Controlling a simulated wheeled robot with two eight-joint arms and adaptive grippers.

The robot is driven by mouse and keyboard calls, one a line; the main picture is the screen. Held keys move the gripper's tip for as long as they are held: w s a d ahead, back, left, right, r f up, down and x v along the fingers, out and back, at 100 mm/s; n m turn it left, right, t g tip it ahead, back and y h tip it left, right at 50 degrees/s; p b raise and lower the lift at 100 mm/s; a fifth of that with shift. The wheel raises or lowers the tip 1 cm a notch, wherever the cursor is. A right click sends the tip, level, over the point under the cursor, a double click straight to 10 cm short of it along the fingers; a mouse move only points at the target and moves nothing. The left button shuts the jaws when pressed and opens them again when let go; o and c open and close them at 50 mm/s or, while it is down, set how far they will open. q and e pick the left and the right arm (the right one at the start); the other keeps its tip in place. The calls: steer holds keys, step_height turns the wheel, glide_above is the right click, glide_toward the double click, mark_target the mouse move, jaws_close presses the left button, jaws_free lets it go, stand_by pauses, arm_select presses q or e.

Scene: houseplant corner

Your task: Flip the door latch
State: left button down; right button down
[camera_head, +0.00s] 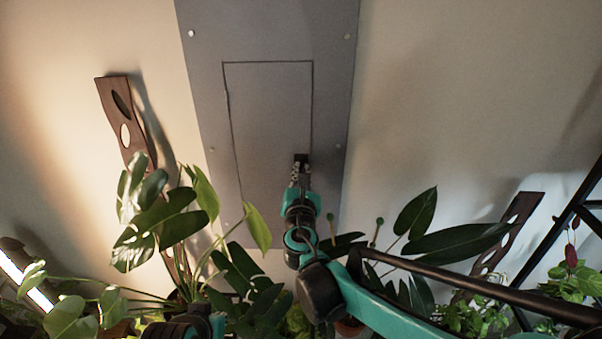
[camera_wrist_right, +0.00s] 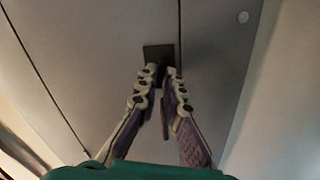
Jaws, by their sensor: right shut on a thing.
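A grey door (camera_head: 270,110) is set in a grey metal panel on the wall and looks closed, its outline a thin dark seam. A small dark latch (camera_head: 301,158) sits near the door's right edge. In the right wrist view the latch (camera_wrist_right: 158,56) shows as a dark plate with a part hanging between the fingers. My right gripper (camera_head: 301,176) is at the latch, and its fingers (camera_wrist_right: 160,72) are shut on it. The fingers hide part of the latch, so its exact position is unclear. My left gripper does not clearly show; a dark piece of my left arm is at the bottom edge.
A leafy plant (camera_head: 160,225) stands left below the panel, and another (camera_head: 440,240) stands to the right of my right arm. A brown wooden board with holes (camera_head: 118,110) leans at the left. A black frame (camera_head: 570,215) is at the right edge. The upper wall is clear.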

steer(key=shift+m+b, duration=0.3)
steer(key=shift+m, duration=6.9)
steer(key=c, duration=1.7)
jaws_free()
steer(key=shift+r, duration=0.1)
steer(key=s, duration=1.2)
